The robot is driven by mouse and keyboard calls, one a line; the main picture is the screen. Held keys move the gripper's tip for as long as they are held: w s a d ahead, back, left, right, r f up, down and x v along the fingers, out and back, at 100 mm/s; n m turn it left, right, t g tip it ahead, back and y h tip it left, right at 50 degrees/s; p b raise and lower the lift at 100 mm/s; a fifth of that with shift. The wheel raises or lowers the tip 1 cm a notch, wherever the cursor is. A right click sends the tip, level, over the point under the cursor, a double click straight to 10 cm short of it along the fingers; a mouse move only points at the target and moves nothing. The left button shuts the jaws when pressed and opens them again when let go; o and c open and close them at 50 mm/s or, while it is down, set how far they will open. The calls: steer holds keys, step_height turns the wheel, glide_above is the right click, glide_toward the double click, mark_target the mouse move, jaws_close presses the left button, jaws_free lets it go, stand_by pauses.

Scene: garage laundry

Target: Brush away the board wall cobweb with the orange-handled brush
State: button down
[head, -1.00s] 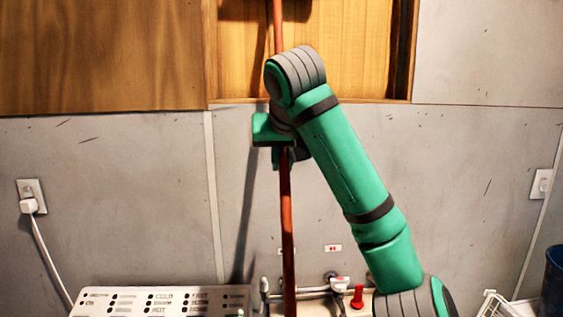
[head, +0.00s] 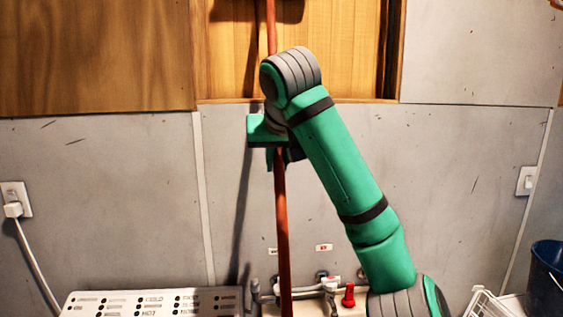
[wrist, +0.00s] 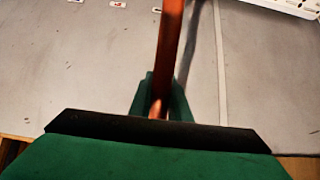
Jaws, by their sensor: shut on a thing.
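My gripper (head: 278,153) is shut on the long orange-brown handle (head: 282,225) of the brush, which stands nearly upright in front of the wall. The handle runs up past the top edge of the head view, over the wooden recess, and down past the bottom edge. In the wrist view the handle (wrist: 170,45) passes between my green fingers (wrist: 160,97). A dark shape at the top of the recess may be the brush head or its shadow; I cannot tell. I cannot make out the cobweb in either view.
A control panel (head: 150,302) with printed labels is at the lower left. Pipes and a red tap (head: 348,294) are at the bottom middle. A white rack (head: 485,304) and a dark blue bucket (head: 547,278) stand at the lower right. A plug and cord (head: 14,210) hang at left.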

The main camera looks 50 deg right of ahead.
steer(key=shift+a+r, duration=0.1)
steer(key=shift+a, duration=0.05)
steer(key=shift+s+a, duration=0.45)
steer(key=shift+s, duration=0.1)
steer(key=s+a, duration=0.6)
steer(key=s, duration=0.1)
steer(key=shift+s+a, duration=0.2)
steer(key=shift+s, duration=0.15)
stand_by(0.4)
steer(key=shift+w, duration=0.1)
stand_by(1.0)
